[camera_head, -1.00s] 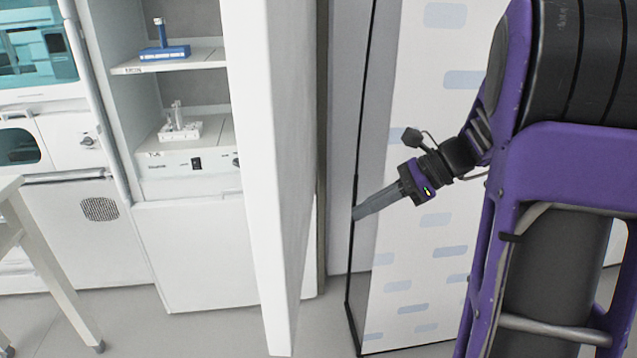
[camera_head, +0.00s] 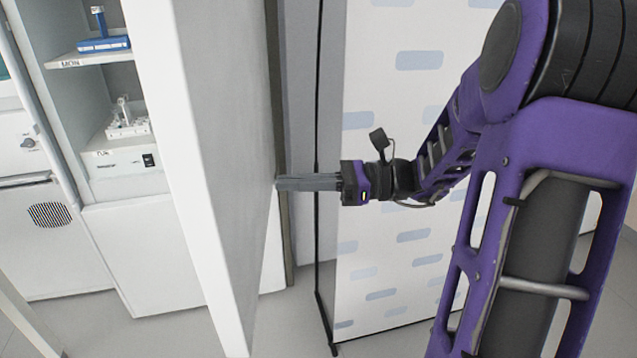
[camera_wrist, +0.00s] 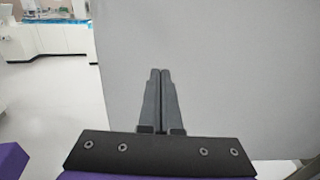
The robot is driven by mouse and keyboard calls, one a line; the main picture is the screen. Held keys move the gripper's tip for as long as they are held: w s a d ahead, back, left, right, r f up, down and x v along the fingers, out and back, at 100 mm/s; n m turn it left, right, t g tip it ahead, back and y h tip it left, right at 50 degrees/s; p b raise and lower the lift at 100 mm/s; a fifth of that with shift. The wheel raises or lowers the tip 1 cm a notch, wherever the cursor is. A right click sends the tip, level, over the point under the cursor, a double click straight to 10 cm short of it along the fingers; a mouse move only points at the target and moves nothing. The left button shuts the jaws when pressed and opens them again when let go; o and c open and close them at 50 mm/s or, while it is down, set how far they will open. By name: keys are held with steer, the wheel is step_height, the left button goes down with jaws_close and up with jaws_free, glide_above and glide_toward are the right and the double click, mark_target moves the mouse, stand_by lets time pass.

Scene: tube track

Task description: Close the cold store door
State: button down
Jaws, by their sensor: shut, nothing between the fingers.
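The cold store door (camera_head: 215,130) stands open, seen nearly edge-on in the head view, with its white edge toward me and its grey face to the right. My gripper (camera_head: 278,184) is shut and empty, pointing left. Its fingertips are at the right face of the door; I cannot tell whether they touch it. In the wrist view the shut fingers (camera_wrist: 160,72) point at the flat grey door face (camera_wrist: 220,60), which fills most of the picture. The open cabinet (camera_head: 110,190) shows left of the door, partly hidden by it.
Inside the cabinet, a blue rack (camera_head: 103,45) stands on the upper shelf and a white rack (camera_head: 127,122) below. A patterned panel with a dark frame (camera_head: 390,220) stands right behind my arm. Grey floor (camera_head: 150,335) is bare below the cabinet.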

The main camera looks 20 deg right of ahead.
mark_target(234, 184)
steer(key=x, duration=0.6)
steer(key=shift+w+a+b, duration=0.1)
steer(key=shift+a+b, duration=0.25)
steer(key=shift+a, duration=0.1)
